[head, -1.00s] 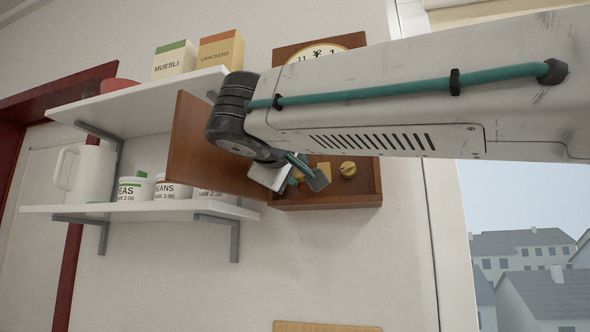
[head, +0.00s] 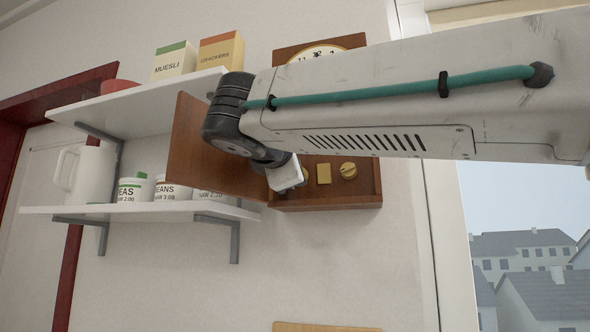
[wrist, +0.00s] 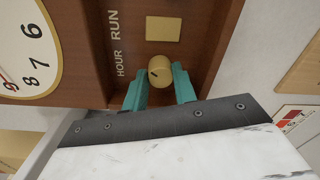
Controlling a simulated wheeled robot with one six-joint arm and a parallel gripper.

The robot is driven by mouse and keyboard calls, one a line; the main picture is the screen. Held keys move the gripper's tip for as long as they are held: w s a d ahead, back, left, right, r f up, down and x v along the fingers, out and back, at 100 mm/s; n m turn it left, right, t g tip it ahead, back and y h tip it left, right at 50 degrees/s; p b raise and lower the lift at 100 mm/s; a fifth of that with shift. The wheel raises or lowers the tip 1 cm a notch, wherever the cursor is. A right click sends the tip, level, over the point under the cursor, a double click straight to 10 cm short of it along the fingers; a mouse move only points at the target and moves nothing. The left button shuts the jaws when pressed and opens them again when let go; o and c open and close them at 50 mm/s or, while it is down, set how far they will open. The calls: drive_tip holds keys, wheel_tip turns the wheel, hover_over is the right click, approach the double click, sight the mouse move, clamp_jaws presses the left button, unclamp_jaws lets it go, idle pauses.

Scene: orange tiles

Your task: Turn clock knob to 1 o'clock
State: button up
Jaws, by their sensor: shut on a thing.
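The wooden clock case (head: 362,195) hangs on the wall; its white dial (head: 312,53) is partly hidden by my arm in the head view. In the wrist view part of the dial (wrist: 30,45) shows numerals 6, 7 and 8 and a red hand end. A round brass knob (wrist: 160,70) with a dark mark sits beside the word HOUR. My gripper (wrist: 160,86) has its teal fingers on either side of this knob and is shut on it. In the head view my gripper (head: 302,177) hides that knob.
A square brass plate (head: 323,174), labelled RUN in the wrist view, and another brass knob (head: 348,170) lie to the right. The case's open wooden door (head: 205,150) stands at left. Shelves with boxes (head: 175,62), jars (head: 132,190) and a pitcher (head: 90,172) lie further left.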

drive_tip(key=shift+n, duration=0.4)
drive_tip(key=o, duration=1)
drive_tip(key=shift+c, duration=0.2)
drive_tip(key=shift+a, duration=0.1)
drive_tip(key=v, duration=0.7)
drive_tip(key=shift+s, duration=0.4)
